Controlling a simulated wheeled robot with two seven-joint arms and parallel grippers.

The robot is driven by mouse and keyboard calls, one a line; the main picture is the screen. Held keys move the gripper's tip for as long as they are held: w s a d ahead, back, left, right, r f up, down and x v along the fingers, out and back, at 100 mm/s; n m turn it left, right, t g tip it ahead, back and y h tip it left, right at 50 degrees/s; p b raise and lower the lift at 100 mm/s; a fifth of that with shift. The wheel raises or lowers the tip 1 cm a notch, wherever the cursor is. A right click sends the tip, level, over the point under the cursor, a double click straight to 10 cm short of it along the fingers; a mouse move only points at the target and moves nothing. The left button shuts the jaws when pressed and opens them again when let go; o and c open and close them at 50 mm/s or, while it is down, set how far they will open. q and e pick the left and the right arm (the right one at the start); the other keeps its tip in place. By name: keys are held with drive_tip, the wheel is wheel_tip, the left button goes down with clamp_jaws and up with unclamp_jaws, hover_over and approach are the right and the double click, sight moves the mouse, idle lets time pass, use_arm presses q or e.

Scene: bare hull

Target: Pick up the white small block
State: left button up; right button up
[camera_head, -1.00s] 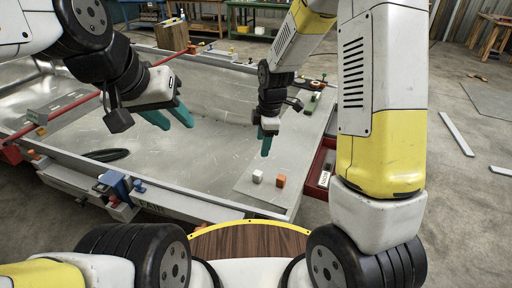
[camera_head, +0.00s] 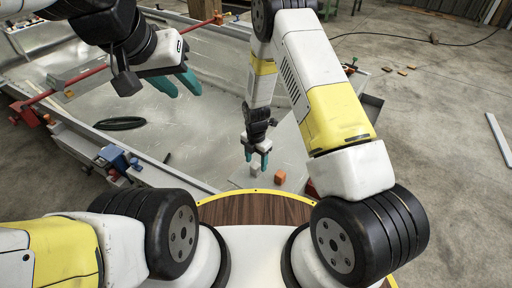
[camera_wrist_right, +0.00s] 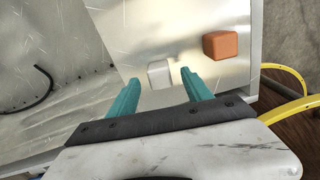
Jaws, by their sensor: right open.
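The white small block (camera_head: 254,168) sits on a flat metal surface in front of my base. In the right wrist view the white block (camera_wrist_right: 159,74) lies just beyond the fingertips, between their lines. My right gripper (camera_head: 257,160) is open above and around the block's far side; whether it touches the block I cannot tell.
An orange block (camera_head: 279,176) sits close to the right of the white one; it also shows in the right wrist view (camera_wrist_right: 220,45). A blue clamp (camera_head: 113,157) stands on the left edge. A yellow-edged wooden top (camera_head: 250,208) is nearest me.

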sight(255, 165)
drive_tip(key=shift+f, duration=1.6)
drive_tip(key=shift+a, duration=0.1)
drive_tip(key=shift+c, duration=0.5)
clamp_jaws()
drive_tip(key=shift+r, duration=0.1)
